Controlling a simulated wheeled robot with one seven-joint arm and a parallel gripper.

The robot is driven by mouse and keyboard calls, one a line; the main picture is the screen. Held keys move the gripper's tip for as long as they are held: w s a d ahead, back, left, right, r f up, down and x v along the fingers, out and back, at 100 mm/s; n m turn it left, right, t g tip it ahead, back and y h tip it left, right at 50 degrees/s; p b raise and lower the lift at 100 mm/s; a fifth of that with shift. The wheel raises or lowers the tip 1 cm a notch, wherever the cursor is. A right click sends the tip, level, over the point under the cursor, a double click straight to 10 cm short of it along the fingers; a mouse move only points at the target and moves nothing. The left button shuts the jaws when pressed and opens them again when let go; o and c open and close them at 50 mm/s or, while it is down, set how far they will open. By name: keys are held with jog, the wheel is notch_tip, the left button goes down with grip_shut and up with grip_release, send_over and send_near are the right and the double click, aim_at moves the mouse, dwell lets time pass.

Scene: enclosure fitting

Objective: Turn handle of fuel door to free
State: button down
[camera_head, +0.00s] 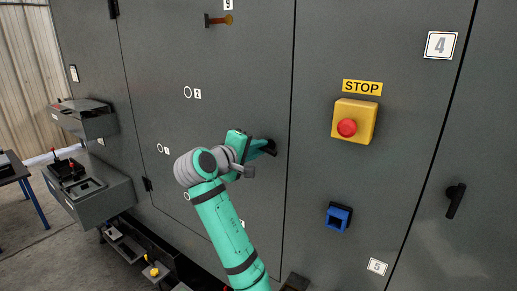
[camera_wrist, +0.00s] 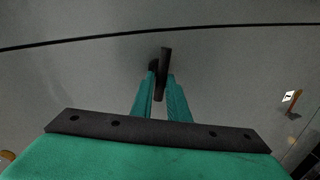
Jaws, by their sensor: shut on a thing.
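My gripper (camera_head: 262,148) is at the right edge of a large grey enclosure door (camera_head: 215,75), just left of a vertical seam. In the wrist view my gripper (camera_wrist: 160,92) has its two green fingers closed around a dark bar handle (camera_wrist: 165,62). The far end of the handle sticks out past the fingertips. In the head view the handle is mostly hidden by the fingers. No label naming the fuel door is readable, so I cannot tell its name from the pictures.
A second dark handle (camera_head: 455,200) sits on the panel at far right. A yellow box with a red stop button (camera_head: 347,127) and a blue-framed socket (camera_head: 338,217) are right of my gripper. An orange-tipped lever (camera_head: 222,19) is above. Grey consoles (camera_head: 92,190) project at left.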

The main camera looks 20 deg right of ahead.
jog(key=shift+f+n, duration=0.15)
jog(key=shift+n, duration=0.75)
jog(key=c, duration=1.7)
grip_release()
jog(key=shift+a, duration=0.1)
jog(key=v, duration=1)
jog(key=shift+a, duration=0.4)
